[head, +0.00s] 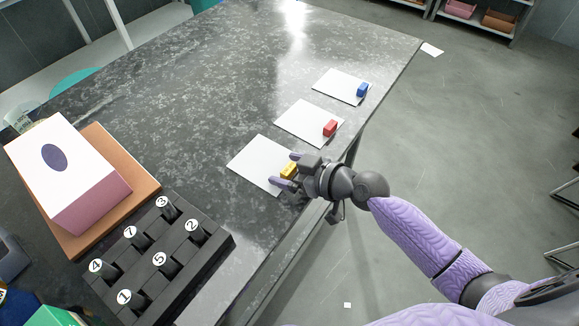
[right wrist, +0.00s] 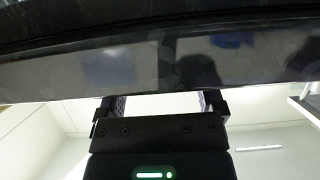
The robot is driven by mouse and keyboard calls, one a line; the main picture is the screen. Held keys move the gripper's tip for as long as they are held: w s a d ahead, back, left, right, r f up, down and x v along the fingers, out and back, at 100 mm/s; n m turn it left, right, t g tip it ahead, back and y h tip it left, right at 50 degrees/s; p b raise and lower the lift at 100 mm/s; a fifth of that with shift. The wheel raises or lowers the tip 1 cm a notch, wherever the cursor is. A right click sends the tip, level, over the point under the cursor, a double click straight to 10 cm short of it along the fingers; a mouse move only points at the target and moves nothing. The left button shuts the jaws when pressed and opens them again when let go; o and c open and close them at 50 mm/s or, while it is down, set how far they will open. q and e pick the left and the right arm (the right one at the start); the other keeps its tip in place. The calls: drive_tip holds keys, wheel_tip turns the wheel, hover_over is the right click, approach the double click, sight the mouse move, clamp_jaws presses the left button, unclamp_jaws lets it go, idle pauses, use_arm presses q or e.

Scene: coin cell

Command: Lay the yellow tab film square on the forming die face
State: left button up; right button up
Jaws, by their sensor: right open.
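A small yellow block (head: 289,170), which I take as the yellow tab film, lies on the nearest white sheet (head: 254,163) by the table's right edge. My right gripper (head: 284,171) is open around or just above the block, with a fingertip showing on either side. I cannot tell whether they touch. In the right wrist view the open fingers (right wrist: 161,104) face the dark table edge, and no block shows between them. The forming die is not clearly identifiable; a pink box with a white top (head: 85,150) and a purple oval stands at the left. My left gripper is not in view.
A red block (head: 330,128) and a blue block (head: 362,90) lie on separate white sheets farther along the edge. A black rack (head: 207,247) with several numbered posts stands at front left, beside a brown board (head: 143,171). The middle of the speckled table (head: 200,105) is clear.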

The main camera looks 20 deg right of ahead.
drive_tip(key=shift+s+d+r, duration=0.1)
drive_tip(key=shift+r, duration=0.15)
drive_tip(key=v, duration=1.1)
drive_tip(key=s+d+f+m+g+h, duration=0.1)
drive_tip(key=s+d+f+m+h, duration=0.15)
drive_tip(key=f, duration=0.45)
drive_tip(key=s+d+f+m+g+h, duration=0.1)
drive_tip(key=s+d+f+h, duration=0.1)
drive_tip(key=d+f, duration=0.35)
drive_tip(key=s+d+f+m+g+h, duration=0.1)
drive_tip(key=s+d+f+m+h, duration=0.15)
drive_tip(key=f, duration=0.65)
drive_tip(key=s+a+f+g, duration=0.2)
drive_tip(key=s+a+f, duration=0.1)
drive_tip(key=s+f, duration=0.2)
drive_tip(key=s+a+f+g+h, duration=0.1)
drive_tip(key=s+a+f+g, duration=0.2)
drive_tip(key=s, duration=0.7)
drive_tip(key=s+a+f+n+g, duration=0.1)
drive_tip(key=s+a+f+g, duration=0.1)
drive_tip(key=s+a+f, duration=0.2)
drive_tip(key=s+f, duration=0.2)
drive_tip(key=s, duration=0.2)
drive_tip(key=shift+a+f+h, duration=0.3)
drive_tip(key=shift+a, duration=0.05)
drive_tip(key=shift+w+d, duration=0.1)
drive_tip(key=shift+w, duration=0.05)
